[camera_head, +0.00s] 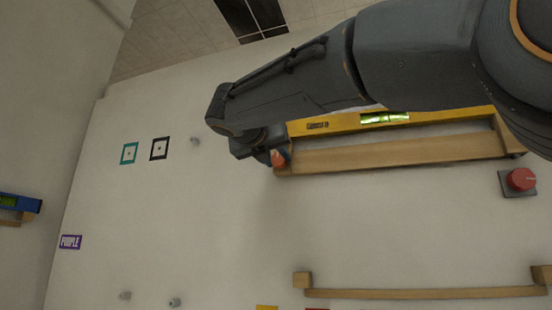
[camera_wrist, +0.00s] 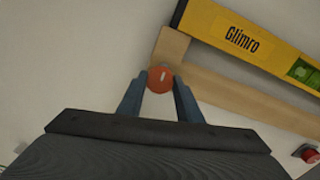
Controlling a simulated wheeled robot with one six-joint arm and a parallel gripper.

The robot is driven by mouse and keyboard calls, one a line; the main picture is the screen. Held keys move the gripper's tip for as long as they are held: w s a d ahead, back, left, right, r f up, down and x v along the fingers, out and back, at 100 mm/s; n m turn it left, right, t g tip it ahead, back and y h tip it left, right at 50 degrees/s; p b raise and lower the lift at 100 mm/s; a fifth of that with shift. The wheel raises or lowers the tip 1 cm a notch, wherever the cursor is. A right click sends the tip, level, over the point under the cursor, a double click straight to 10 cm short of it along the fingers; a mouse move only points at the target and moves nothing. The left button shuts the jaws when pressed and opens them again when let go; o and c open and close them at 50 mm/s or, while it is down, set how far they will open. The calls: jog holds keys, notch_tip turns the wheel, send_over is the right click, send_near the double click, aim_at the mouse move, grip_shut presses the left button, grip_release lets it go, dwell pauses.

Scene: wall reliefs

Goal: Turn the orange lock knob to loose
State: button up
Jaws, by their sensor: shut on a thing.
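The orange lock knob (camera_wrist: 160,80) is a round knob with a white line mark, at the left end of a wooden ledge (camera_wrist: 230,88) on the wall. In the wrist view my gripper (camera_wrist: 160,82) has one finger on each side of the knob and is shut on it. The white line stands nearly upright in that view, leaning a little right. In the head view the knob (camera_head: 279,159) shows at the tip of my gripper (camera_head: 268,156), partly covered by it. Which setting the mark points to cannot be told.
A yellow spirit level (camera_head: 345,122) marked Glimro lies along the ledge. A red button (camera_head: 520,179) on a grey plate is to the right. A second, empty wooden ledge (camera_head: 420,293) is below. Teal (camera_head: 129,153) and black (camera_head: 159,149) square markers are at left.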

jog(key=shift+f, duration=0.1)
jog(key=o, duration=1)
jog(key=shift+o, duration=0.2)
jog(key=b+v, duration=0.3)
jog(key=v, duration=0.4)
jog(key=shift+s+a, duration=0.15)
jog(key=shift+s, duration=0.2)
